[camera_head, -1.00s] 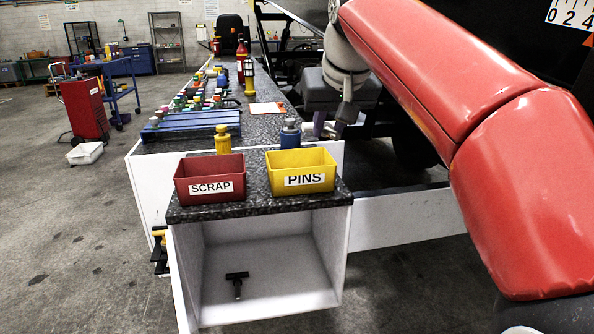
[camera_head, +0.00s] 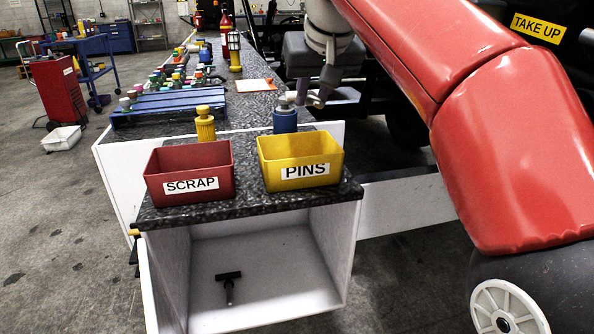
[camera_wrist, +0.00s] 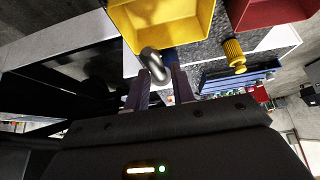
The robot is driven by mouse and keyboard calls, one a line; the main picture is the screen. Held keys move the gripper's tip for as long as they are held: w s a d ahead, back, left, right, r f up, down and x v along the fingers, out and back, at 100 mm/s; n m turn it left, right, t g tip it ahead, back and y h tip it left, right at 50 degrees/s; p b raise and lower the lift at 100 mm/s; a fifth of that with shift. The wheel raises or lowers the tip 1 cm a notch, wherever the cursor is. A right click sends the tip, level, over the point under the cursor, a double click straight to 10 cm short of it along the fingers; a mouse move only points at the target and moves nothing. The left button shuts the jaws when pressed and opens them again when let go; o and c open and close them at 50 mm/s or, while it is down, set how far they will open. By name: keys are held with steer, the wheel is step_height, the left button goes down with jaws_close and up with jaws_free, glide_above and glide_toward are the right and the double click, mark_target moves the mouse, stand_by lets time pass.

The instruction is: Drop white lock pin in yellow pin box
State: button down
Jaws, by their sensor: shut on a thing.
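The yellow pin box (camera_head: 335,172), labelled PINS, stands on the dark speckled counter. The visible part of its inside looks bare. My gripper (camera_head: 312,98) is behind the box and above the counter, close to a blue bottle (camera_head: 285,122). In the wrist view, my gripper (camera_wrist: 160,80) is shut on a shiny, pale grey, curved piece (camera_wrist: 153,62), which looks like the lock pin. Its lower part is hidden between the fingers. The yellow box (camera_wrist: 185,28) shows just beyond the fingertips in that view; the pin is outside it.
A red SCRAP box (camera_head: 190,190) stands left of the yellow one. A yellow bottle (camera_head: 205,124) stands behind them. A blue pallet (camera_head: 165,106) with several coloured items lies farther back. A black T-shaped piece (camera_head: 229,286) lies in the open white cabinet below.

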steer(key=shift+f+b, duration=1.2)
steer(key=shift+f, duration=0.3)
steer(key=c, duration=1.1)
jaws_free()
steer(key=p+v, duration=0.2)
steer(key=v, duration=0.6)
